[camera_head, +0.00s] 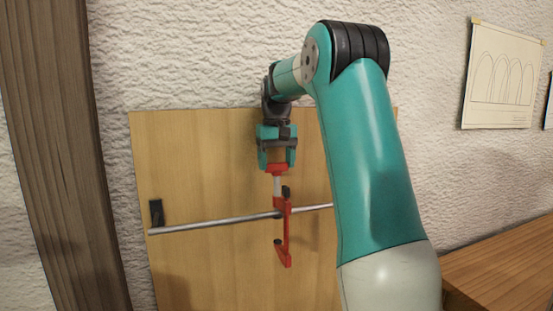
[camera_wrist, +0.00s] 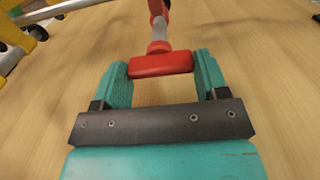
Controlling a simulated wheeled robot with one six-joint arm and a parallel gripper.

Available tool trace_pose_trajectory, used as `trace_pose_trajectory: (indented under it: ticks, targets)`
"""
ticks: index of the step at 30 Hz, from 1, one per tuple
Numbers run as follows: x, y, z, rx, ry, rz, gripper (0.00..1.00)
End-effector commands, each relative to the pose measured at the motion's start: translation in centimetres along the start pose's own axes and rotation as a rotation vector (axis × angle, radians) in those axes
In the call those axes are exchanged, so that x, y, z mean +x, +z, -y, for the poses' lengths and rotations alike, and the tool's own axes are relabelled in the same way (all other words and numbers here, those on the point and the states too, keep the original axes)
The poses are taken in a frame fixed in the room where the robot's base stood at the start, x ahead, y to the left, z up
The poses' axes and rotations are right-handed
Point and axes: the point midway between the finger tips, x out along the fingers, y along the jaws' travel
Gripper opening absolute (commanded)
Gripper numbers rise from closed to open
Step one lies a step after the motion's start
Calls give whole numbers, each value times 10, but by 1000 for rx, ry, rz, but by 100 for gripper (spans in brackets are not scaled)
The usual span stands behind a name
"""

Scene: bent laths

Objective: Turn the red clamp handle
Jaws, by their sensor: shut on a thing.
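The red clamp hangs on a metal bar in front of a wooden board, with its red body (camera_head: 287,225) below the bar. Its red handle (camera_head: 277,168) is at the top, and in the wrist view the red handle (camera_wrist: 161,64) lies crosswise. My gripper (camera_head: 277,160) is above the clamp, pointing down. In the wrist view my gripper (camera_wrist: 160,72) has its two teal fingers on either end of the handle, shut on it. A grey spindle (camera_wrist: 160,30) runs from the handle toward the clamp body.
The metal bar (camera_head: 215,224) crosses the wooden board (camera_head: 205,150), with a black bracket (camera_head: 156,212) at its left end. My arm hides the bar's right end. A wooden post (camera_head: 65,150) stands at left. A wooden surface (camera_head: 500,265) is at lower right.

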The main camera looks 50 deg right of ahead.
Motion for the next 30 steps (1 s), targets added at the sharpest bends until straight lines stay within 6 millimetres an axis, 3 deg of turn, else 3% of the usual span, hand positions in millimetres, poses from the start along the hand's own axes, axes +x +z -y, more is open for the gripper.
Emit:
trace_pose_trajectory:
  ticks: [4,5,7,8,19,30]
  targets:
    - [2,0,0,2,0,5,44]
    - [2,0,0,2,0,5,74]
    - [3,0,0,2,0,5,90]
    - [2,0,0,2,0,5,94]
    - [-6,0,0,3,0,2,94]
    - [-69,0,0,3,0,2,94]
